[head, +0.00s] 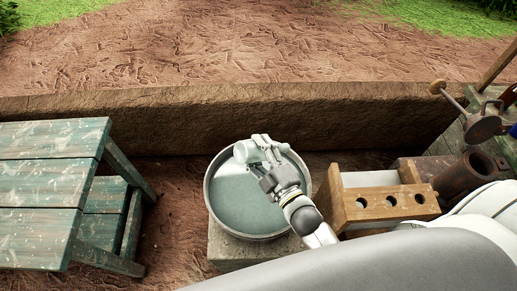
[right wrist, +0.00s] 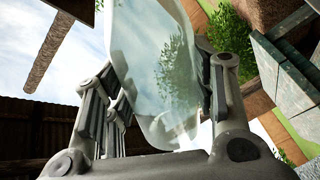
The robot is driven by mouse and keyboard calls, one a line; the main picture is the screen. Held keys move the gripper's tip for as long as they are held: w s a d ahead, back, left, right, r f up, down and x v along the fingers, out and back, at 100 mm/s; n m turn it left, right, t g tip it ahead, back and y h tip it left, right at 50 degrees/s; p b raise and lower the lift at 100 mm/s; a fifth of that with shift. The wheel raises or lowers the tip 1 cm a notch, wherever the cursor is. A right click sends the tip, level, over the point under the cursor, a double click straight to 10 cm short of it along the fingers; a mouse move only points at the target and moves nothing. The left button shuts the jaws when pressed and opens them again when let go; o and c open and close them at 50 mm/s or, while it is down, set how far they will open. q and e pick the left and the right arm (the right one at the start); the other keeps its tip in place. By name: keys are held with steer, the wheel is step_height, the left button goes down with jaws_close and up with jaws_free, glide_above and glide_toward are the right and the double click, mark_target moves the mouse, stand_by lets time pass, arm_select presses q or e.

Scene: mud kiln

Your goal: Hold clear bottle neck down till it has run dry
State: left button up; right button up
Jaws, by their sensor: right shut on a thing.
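My right gripper (head: 265,150) is above a round metal basin (head: 211,205) of greenish water. In the right wrist view its fingers are shut on the clear bottle (right wrist: 150,60), which is see-through and pale. The bottle runs from between the fingers out past the top edge of that view. Its neck and mouth cannot be made out, nor can any liquid running from it. In the head view the bottle is hard to tell from the pale gripper parts and the water. My left gripper is not in view.
The basin stands on a stone block (head: 225,248). A green weathered wooden table (head: 50,185) is at the left. A wooden rack with round holes (head: 385,215) is close at the right, beside a rusty pipe (head: 465,175). A low mud wall (head: 200,120) runs behind.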

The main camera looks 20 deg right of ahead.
steer(key=shift+n, duration=0.6)
steer(key=n, duration=0.3)
steer(key=shift+n+b, duration=0.3)
steer(key=shift+n, duration=0.1)
steer(key=n, duration=0.3)
steer(key=shift+f+b, duration=0.1)
steer(key=shift+b, duration=0.2)
steer(key=shift+n, duration=0.5)
steer(key=n+b, duration=0.1)
steer(key=n, duration=0.3)
steer(key=shift+f+b, duration=0.1)
steer(key=shift+b, duration=0.3)
steer(key=n, duration=0.3)
steer(key=shift+b, duration=0.35)
steer(key=shift+r+n, duration=0.2)
steer(key=shift+n, duration=0.2)
